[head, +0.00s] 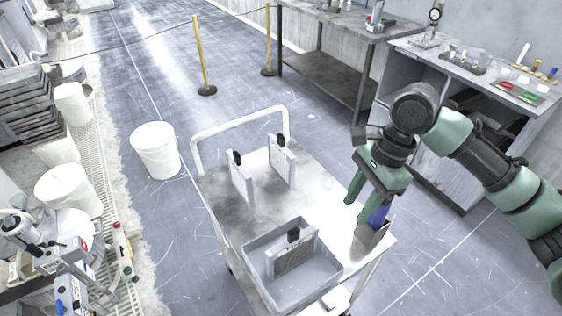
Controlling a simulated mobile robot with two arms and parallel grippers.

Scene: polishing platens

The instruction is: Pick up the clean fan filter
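Two upright pale framed panels with black grips, which look like fan filters, stand at the back of the white cart (217,190): a left one (241,186) and a right one (282,166). Another panel (296,258), with a darker grey face and a black grip, stands in the grey tub (262,247) at the cart's front. I cannot tell for sure which is clean. My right gripper (359,207) is over the cart's right side, fingers apart, touching none of the panels. My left gripper is out of view.
A blue-handled item (377,216) stands in a small metal holder (368,243) at the cart's right edge, close to my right gripper. A white bucket (155,151) is left of the cart. A workbench (400,46) and yellow posts (200,57) stand behind.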

